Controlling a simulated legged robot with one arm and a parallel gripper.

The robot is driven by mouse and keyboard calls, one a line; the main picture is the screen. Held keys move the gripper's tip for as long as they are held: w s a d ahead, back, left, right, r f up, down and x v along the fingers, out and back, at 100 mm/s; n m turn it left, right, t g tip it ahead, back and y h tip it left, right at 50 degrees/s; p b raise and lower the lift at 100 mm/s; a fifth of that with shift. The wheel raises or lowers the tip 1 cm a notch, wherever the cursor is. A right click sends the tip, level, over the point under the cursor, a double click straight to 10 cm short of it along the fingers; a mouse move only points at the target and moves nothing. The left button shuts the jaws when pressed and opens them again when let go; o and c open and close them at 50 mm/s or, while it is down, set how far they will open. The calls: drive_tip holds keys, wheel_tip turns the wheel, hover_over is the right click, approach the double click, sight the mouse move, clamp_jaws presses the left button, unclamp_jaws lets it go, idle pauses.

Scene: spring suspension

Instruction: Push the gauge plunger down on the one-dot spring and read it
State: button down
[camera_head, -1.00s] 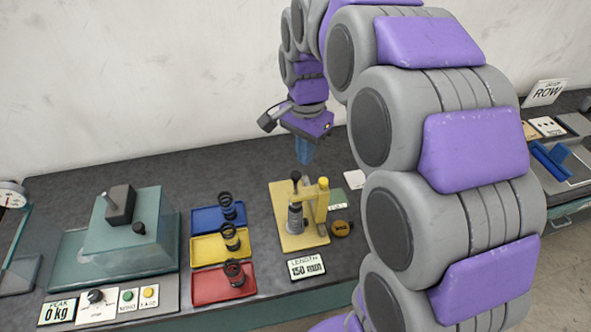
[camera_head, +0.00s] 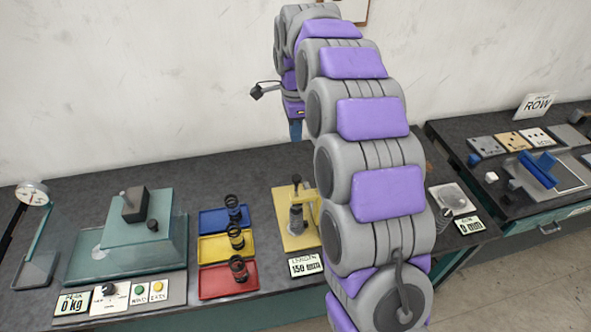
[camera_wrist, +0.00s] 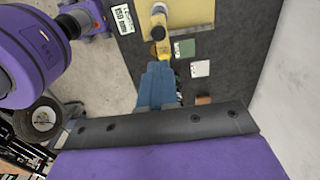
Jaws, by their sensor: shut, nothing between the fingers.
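The gauge (camera_head: 283,222) is a yellow stand with a base plate and a post. A dark spring (camera_head: 297,217) stands on its plate under a dark plunger knob (camera_head: 296,179). I cannot make out dots on this spring. The length sign (camera_head: 306,264) in front reads 150 mm. My gripper (camera_head: 296,130) is above and behind the gauge, shut and empty, partly hidden by my arm. In the wrist view its blue fingers (camera_wrist: 158,85) are together, and the gauge (camera_wrist: 190,12) shows beyond them at the top. My arm hides the gauge's right side in the head view.
Blue (camera_head: 212,222), yellow (camera_head: 213,249) and red (camera_head: 215,283) trays, each with a dark spring, lie left of the gauge. A green press (camera_head: 140,240) stands further left. A separate bench (camera_head: 470,133) is at right. The wall is close behind.

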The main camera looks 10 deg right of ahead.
sight(295, 177)
wheel_tip(295, 177, down, 14)
idle(0.7)
drive_tip(key=shift+f, duration=0.1)
